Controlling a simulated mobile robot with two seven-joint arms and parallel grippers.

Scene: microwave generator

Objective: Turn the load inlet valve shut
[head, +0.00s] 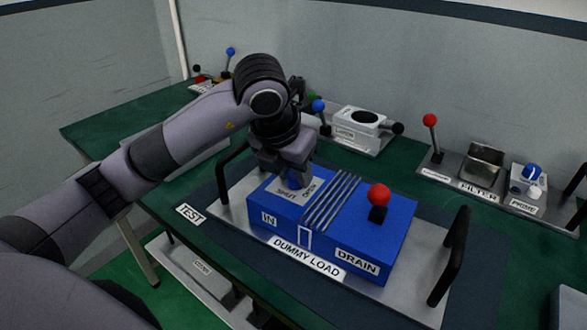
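The blue dummy load box (337,228) sits on a metal tray on the green bench. Its left part carries an "IN" label and a pale plate (283,195) marked "SHUT" and "OPEN", where the inlet valve sits. My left gripper (287,172) points down right over this plate. A little dark blue shows at its fingertips, perhaps the valve handle. The gripper hides most of the valve, so I cannot tell its position or whether the fingers grip it. My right gripper is not in view.
A red-knobbed drain lever (379,197) rises from the box's right part. Black handles (453,255) stand at both tray ends. Behind are a blue-knobbed lever (319,107), a white unit (358,122), a red-knobbed lever (430,121) and a filter tray (484,163).

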